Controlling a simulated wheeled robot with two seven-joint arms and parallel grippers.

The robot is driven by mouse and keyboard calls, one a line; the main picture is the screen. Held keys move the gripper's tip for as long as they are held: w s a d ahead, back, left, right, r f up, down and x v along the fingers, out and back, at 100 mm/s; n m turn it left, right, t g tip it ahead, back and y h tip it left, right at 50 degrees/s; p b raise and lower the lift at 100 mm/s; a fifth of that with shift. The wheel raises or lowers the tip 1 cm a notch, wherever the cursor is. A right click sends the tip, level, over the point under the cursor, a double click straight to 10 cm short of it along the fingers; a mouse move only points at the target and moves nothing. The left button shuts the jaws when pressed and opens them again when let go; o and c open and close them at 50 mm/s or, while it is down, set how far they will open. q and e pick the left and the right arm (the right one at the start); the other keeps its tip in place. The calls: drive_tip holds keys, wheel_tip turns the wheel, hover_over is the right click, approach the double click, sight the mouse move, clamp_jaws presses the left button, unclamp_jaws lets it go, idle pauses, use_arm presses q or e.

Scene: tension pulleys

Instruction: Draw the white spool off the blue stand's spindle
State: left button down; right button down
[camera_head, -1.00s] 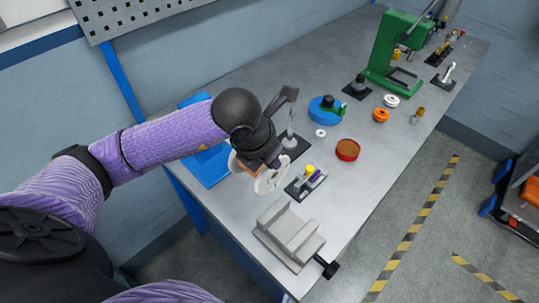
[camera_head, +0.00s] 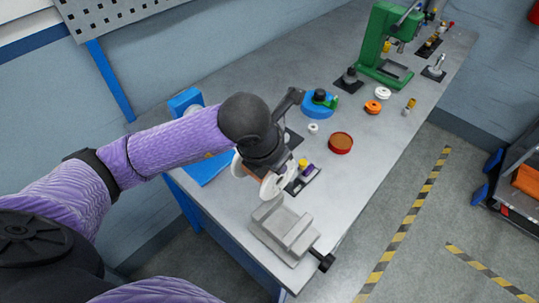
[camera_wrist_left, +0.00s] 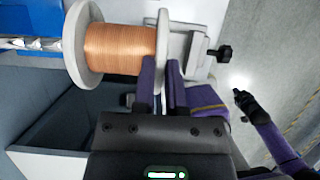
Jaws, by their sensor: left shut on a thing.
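The white spool (camera_head: 277,186), wound with copper-coloured wire, hangs above the bench to the right of the blue stand (camera_head: 212,170). The left wrist view shows its winding (camera_wrist_left: 120,48) between two white flanges. My left gripper (camera_wrist_left: 164,75) is shut on the spool's flange on the right of that view; in the head view my left wrist covers part of the spool. A silver spindle (camera_wrist_left: 40,44) lies left of the far flange; I cannot tell whether its tip is still inside the spool. My right gripper (camera_wrist_left: 239,94) is small and dark in the left wrist view.
A grey vise (camera_head: 285,232) stands just in front of the spool. A black plate with a yellow-topped part (camera_head: 304,172) lies beside it. A red dish (camera_head: 340,143), a blue round part (camera_head: 318,105) and a green press (camera_head: 378,45) are farther right.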

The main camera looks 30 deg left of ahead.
use_arm(q)
drive_tip(key=shift+d, duration=0.1)
idle(0.5)
drive_tip(key=shift+s+d, duration=0.3)
drive_tip(key=shift+d, duration=0.55)
drive_tip(key=shift+s+d, duration=0.25)
drive_tip(key=shift+d, duration=0.6)
drive_tip(key=shift+s+d, duration=0.3)
drive_tip(key=shift+d, duration=0.7)
drive_tip(key=shift+s+d, duration=0.25)
drive_tip(key=shift+d, duration=0.7)
